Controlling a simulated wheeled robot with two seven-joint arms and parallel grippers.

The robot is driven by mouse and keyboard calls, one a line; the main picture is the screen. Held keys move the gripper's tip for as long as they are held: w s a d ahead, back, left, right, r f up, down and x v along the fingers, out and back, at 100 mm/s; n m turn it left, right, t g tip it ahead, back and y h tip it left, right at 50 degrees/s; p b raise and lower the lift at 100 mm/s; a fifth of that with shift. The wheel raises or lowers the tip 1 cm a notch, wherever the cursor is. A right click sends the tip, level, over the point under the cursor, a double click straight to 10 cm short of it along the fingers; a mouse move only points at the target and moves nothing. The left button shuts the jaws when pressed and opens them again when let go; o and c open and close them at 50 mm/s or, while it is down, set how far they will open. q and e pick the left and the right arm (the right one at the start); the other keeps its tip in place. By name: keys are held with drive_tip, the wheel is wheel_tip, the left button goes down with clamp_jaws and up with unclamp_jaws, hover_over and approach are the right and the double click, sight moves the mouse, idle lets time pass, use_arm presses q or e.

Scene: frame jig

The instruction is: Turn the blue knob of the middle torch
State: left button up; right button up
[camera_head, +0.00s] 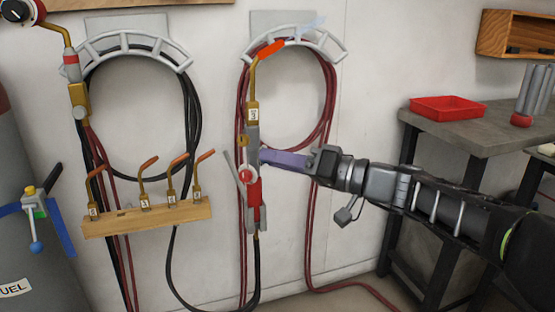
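The middle torch (252,112) hangs upright against the wall, with a bent brass neck, an orange tip, a grey body and a red lower part. A red round knob (246,175) shows on its front. No blue knob can be made out on this torch; the gripper may cover that spot. My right gripper (268,157) comes in from the right, its purple fingers level and their tips at the torch body just above the red knob. The fingers overlap in this view, so their gap and any contact are hidden. My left gripper is out of view.
Hoses hang in coils on wall brackets (318,42) around the torch. A wooden rack (150,219) with several small nozzles is at left. A second torch (79,96) is farther left. A grey table (458,131) with a red tray (446,107) stands at right behind my arm.

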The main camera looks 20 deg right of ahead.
clamp_jaws()
drive_tip(key=shift+m, duration=0.4)
drive_tip(key=shift+m+b, duration=0.3)
drive_tip(key=shift+m, duration=4.3)
drive_tip(key=o, duration=0.6)
unclamp_jaws()
drive_tip(key=shift+c, duration=0.2)
